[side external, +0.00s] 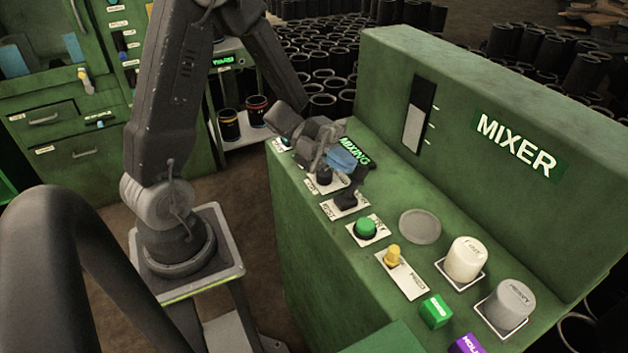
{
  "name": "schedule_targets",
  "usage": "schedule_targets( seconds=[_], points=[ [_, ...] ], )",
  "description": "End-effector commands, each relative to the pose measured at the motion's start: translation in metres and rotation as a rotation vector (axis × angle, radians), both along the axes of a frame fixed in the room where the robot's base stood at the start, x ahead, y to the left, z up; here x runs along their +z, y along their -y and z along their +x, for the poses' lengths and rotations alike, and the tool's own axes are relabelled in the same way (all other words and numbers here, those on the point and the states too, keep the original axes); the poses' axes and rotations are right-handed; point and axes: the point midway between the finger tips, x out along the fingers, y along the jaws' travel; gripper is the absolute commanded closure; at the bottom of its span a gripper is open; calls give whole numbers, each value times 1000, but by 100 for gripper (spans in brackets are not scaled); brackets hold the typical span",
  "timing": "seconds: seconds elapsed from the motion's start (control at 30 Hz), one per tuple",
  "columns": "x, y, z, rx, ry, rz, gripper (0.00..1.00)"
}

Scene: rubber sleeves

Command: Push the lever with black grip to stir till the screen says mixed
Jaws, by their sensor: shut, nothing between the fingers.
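The green mixer machine (444,110) carries a small screen (360,151) with green letters that read MIXING. A dark lever (348,195) stands on a white labelled plate on the machine's sloped top, below the screen; it looks like the one with the black grip. My gripper (336,158) is shut and empty at the far left of the panel, just above and beside this lever. I cannot tell whether it touches the lever. It hides part of the screen and of a second dark control (324,177) behind.
Nearer on the panel are a green button (365,228), a yellow switch (393,255), a round grey disc (420,226), a cream cap (465,259) and a grey cap (509,304). A green block (435,311) and a purple block (466,345) lie in front. Black sleeves (318,60) fill the back.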

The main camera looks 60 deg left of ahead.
Motion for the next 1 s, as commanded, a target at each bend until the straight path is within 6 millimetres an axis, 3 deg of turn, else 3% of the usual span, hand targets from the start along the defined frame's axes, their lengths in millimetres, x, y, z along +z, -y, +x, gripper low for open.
schedule_targets(
  seconds=[0.5, 0.67, 0.83, 1.0],
  points=[
    [0, 0, 2, 5, 4, 3, 100],
    [5, -5, -7, 7, 5, 3, 100],
    [18, -17, -34, 7, 4, 2, 100],
    [23, -56, -47, 8, 3, 2, 100]
  ],
)
